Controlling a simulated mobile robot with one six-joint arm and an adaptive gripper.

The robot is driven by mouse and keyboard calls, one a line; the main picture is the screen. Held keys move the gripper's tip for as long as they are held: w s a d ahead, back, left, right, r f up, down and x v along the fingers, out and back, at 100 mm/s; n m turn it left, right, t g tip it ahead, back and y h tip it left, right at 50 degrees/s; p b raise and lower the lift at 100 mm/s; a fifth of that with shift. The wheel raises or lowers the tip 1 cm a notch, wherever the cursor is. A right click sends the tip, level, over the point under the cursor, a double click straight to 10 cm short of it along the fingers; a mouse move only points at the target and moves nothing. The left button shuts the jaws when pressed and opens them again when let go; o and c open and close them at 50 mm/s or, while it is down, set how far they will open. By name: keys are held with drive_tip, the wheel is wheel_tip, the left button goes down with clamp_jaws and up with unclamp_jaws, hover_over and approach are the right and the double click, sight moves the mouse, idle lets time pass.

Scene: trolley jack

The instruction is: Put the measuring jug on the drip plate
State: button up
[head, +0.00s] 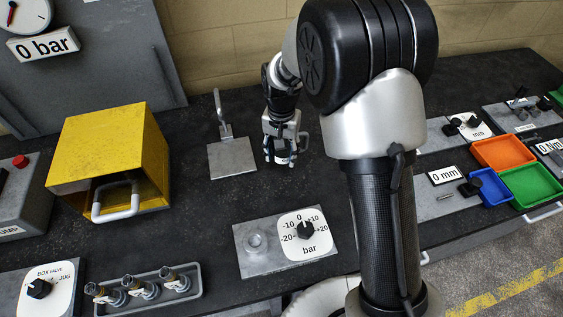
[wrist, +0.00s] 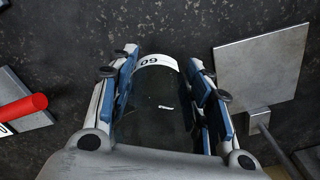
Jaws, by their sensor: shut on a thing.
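The measuring jug (wrist: 158,100) is between my gripper's fingers in the wrist view, a clear vessel with a white band marked 60 near its rim. My gripper (wrist: 162,66) is shut on it. In the head view my gripper (head: 280,160) points down just right of the drip plate, and its fingers hide most of the jug. The drip plate (head: 232,160) is a bare grey square on the dark bench, with an upright pipe at its back edge. It also shows in the wrist view (wrist: 262,68), right of the jug and apart from it.
A yellow box (head: 118,135) with a white handle stands left of the plate. In front are a panel with a bar dial (head: 303,230) and a tray of fittings (head: 145,292). Coloured bins (head: 503,152) lie at the right. Bare bench surrounds the plate's front.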

sight(282, 161)
drive_tip(key=shift+f+b, duration=0.5)
drive_tip(key=shift+f, duration=1.55)
drive_tip(key=shift+f, duration=0.15)
drive_tip(key=o, duration=1.1)
wheel_tip(282, 161, up, 12)
drive_tip(key=p, duration=0.3)
drive_tip(key=shift+r, duration=0.2)
